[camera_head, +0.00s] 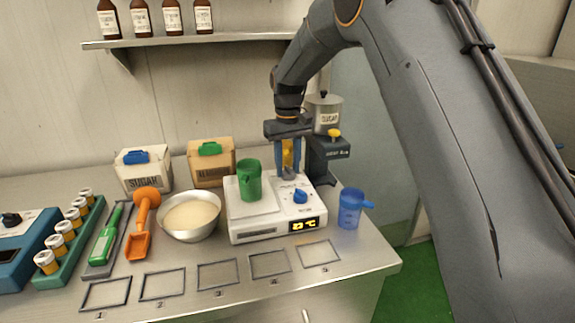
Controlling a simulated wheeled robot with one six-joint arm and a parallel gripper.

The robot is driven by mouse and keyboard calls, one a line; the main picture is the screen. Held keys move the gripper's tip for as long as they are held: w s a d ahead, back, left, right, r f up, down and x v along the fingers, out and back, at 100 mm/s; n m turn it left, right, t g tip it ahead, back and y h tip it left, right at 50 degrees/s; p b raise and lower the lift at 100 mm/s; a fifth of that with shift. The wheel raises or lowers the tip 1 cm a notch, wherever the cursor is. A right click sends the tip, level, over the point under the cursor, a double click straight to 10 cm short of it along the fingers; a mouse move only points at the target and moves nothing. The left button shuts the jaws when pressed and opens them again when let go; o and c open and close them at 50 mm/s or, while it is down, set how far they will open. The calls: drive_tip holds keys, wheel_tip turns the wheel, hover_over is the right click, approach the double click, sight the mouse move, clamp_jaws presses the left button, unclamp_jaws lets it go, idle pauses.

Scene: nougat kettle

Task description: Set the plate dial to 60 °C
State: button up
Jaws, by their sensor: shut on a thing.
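The white heating plate (261,229) stands on the bench with a blue dial (300,197) on its right front. Its small display (304,225) shows yellow digits and °C, with the number too small to read surely. My gripper (289,174) points down over the rear right of the plate, above and behind the blue dial. I cannot tell whether the fingertips touch the plate. A green jug (249,181) stands on the plate's left side.
A sugar dispenser (325,150) with a yellow knob stands just behind right of my gripper. A blue cup (350,209) stands right of the plate, a bowl (189,234) left of it. Numbered outlines (217,275) on the front bench are empty.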

sight(289, 168)
drive_tip(key=m, duration=0.5)
drive_tip(key=shift+w+r+m+p, duration=0.1)
drive_tip(key=shift+r+m+p, duration=0.05)
drive_tip(key=shift+m+p, duration=0.2)
drive_tip(key=shift+m, duration=0.35)
drive_tip(key=o, duration=1)
drive_tip(key=shift+d, duration=0.1)
drive_tip(key=shift+r+b, duration=1.05)
drive_tip(key=shift+r, duration=2.8)
